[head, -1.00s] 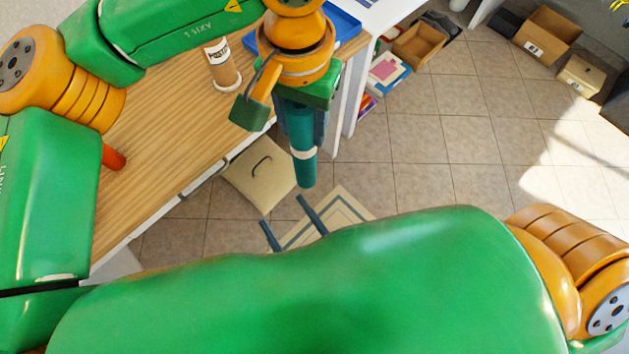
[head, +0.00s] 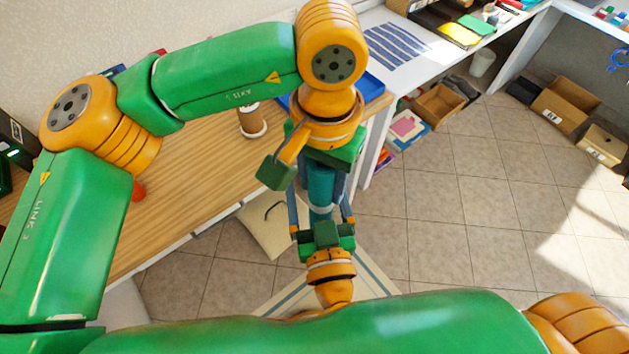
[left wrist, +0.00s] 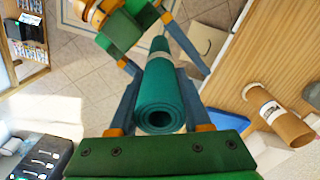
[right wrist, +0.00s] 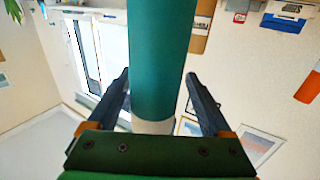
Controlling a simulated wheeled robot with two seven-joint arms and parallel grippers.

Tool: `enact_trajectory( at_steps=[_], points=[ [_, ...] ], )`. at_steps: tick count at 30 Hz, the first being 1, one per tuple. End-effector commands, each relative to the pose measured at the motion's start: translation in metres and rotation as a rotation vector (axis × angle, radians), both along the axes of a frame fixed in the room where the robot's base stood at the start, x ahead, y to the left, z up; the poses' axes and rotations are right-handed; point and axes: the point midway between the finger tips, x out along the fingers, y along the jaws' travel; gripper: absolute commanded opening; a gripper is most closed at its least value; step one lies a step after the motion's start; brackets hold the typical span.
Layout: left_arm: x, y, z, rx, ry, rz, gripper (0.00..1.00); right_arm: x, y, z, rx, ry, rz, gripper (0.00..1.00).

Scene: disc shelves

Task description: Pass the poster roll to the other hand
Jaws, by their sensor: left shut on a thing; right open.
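The poster roll is a teal tube (head: 320,190) with a pale band near one end. It hangs upright in the head view, off the table's front edge. My left gripper (head: 325,170) is shut on its upper part; the left wrist view shows the open rolled end (left wrist: 160,115) between the fingers. My right gripper (head: 321,216) is below, pointing up, with its fingers open on either side of the lower part. In the right wrist view the roll (right wrist: 160,60) stands between the two spread fingers, with gaps on both sides, and its pale band (right wrist: 152,126) is near the palm.
The wooden table (head: 190,195) holds a brown labelled tube (head: 252,120) and a blue tray (head: 372,87). A beige box (head: 262,225) is on the floor below the table. Cardboard boxes (head: 438,105) stand farther off. Open tiled floor lies to the right.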

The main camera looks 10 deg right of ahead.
Motion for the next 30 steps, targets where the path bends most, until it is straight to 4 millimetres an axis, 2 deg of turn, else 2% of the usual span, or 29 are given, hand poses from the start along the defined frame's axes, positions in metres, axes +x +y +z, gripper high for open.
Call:
enact_trajectory(
  at_steps=[5,6,15,17,18,21,22,30],
  points=[
    [0.0,0.0,0.0001,0.0,0.0,0.0,0.0,0.0004,0.0,-0.0001,-0.001,0.0,0.0,0.84],
    [0.0,0.0,0.0,0.0,0.0,0.0,0.0,0.0003,0.0,0.0,-0.001,0.0,0.0,0.81],
    [0.0,-0.0009,0.0001,-0.004,-0.001,0.0,0.0,-0.0001,0.0011,0.0001,0.0,-0.001,0.004,0.0],
    [0.0,-0.0013,0.0002,-0.006,-0.001,-0.001,0.0,-0.0002,0.0015,0.0002,0.0,-0.001,0.005,0.0],
    [-0.0001,-0.0015,0.0002,-0.006,0.0,-0.001,0.54,-0.0003,0.0018,0.0004,0.001,-0.001,0.006,0.0],
    [0.0,-0.0013,0.0003,-0.006,-0.001,-0.001,0.81,-0.0003,0.0016,0.0003,0.0,-0.001,0.005,0.0],
    [-0.0001,-0.0012,0.0002,-0.005,0.0,-0.001,0.83,-0.0002,0.0015,0.0003,0.0,-0.001,0.005,0.0],
    [0.0001,-0.0004,0.001,-0.002,-0.001,0.0,0.83,0.0,0.0005,0.0001,0.0,-0.001,0.002,0.0]
  ],
)
